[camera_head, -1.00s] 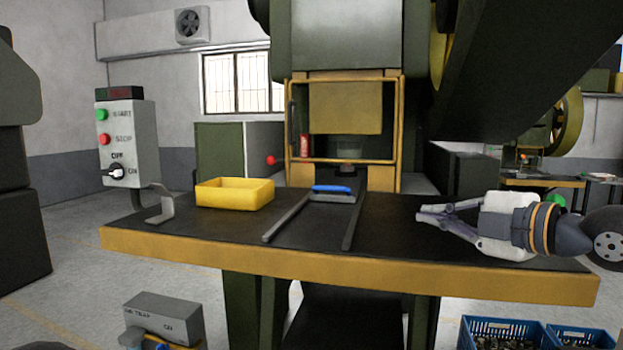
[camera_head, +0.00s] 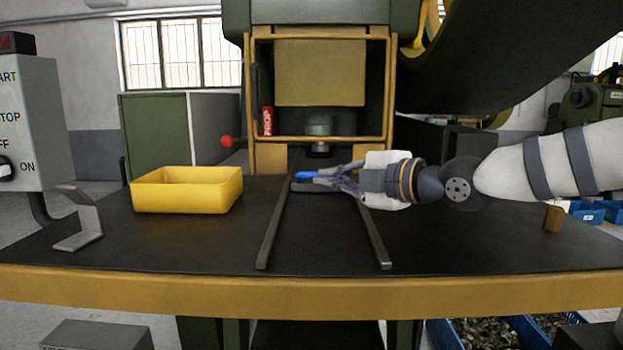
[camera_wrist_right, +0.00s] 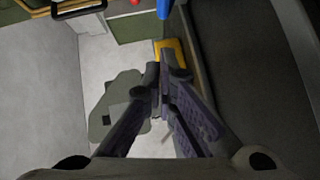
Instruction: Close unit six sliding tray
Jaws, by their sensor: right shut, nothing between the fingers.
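The sliding tray shows by its blue handle (camera_head: 306,174), between two dark rails (camera_head: 275,222) on the black table before the press. My right gripper (camera_head: 298,183) reaches in from the right across the right rail. Its fingers are shut and empty, at the handle and overlapping its near side in the head view. I cannot tell whether they touch it. They hide much of the tray. In the right wrist view the shut fingertips (camera_wrist_right: 162,72) are close together, and a blue part (camera_wrist_right: 163,9) shows past them at the top. My left gripper is not in view.
The press opening (camera_head: 320,120) with its ochre frame stands behind the rails. A yellow bin (camera_head: 187,205) and a bent metal bracket (camera_head: 80,222) are on the left of the table. A control box (camera_head: 25,120) stands at far left. The table's front middle is clear.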

